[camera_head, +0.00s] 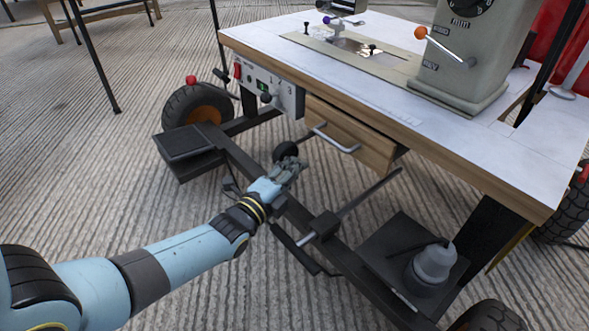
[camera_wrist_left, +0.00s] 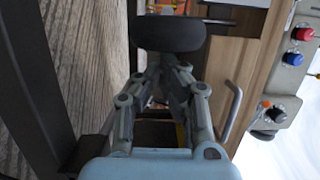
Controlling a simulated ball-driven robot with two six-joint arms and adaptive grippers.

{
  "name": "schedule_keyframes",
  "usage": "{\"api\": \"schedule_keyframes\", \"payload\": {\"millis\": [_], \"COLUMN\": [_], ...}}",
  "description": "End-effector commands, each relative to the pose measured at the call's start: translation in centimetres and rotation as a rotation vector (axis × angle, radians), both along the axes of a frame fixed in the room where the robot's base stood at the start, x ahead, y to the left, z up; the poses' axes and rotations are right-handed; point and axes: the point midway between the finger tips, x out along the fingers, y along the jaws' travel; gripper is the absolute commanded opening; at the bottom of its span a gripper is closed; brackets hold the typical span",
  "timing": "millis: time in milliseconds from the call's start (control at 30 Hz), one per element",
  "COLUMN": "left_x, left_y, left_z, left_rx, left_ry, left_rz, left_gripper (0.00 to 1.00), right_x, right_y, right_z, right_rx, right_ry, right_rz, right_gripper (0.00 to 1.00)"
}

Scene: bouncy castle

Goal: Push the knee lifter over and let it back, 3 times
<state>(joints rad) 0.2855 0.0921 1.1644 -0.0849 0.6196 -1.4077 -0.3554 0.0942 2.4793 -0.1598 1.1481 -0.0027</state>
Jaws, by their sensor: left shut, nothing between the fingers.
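The knee lifter's black round pad (camera_head: 285,150) hangs under the sewing table's front edge, left of the drawer. In the left wrist view the pad (camera_wrist_left: 168,34) is a dark disc just beyond my fingertips. My left gripper (camera_head: 293,165) reaches in from the left with its fingers shut and empty. Its fingertips (camera_wrist_left: 168,66) are right at the pad; I cannot tell whether they touch it. The lifter's rod is mostly hidden. My right gripper is out of view.
The wooden drawer (camera_head: 350,135) with its metal handle is right of the pad. A switch panel (camera_head: 268,88) sits to its left. Below are a dark frame bar (camera_head: 355,262), a black pedal plate (camera_head: 186,143) and a grey pot (camera_head: 432,265).

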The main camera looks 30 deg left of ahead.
Motion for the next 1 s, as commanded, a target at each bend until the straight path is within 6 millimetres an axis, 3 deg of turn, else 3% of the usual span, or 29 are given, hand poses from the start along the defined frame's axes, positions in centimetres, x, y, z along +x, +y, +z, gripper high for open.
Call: {"api": "schedule_keyframes", "payload": {"millis": [300,733,1000], "left_x": [0.2,2.1,2.3], "left_y": [0.3,5.9,6.7], "left_z": [-0.1,-1.4,-1.4], "left_rx": [0.024,0.351,0.347], "left_ry": [-0.008,-0.121,-0.121], "left_rz": [0.0,0.001,0.001], "left_gripper": [0.0,0.0,0.0], "right_x": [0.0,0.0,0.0], "right_y": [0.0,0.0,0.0], "right_z": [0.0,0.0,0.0], "right_rx": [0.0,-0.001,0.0], "right_ry": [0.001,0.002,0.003], "right_rz": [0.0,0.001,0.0], "right_gripper": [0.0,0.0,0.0]}}
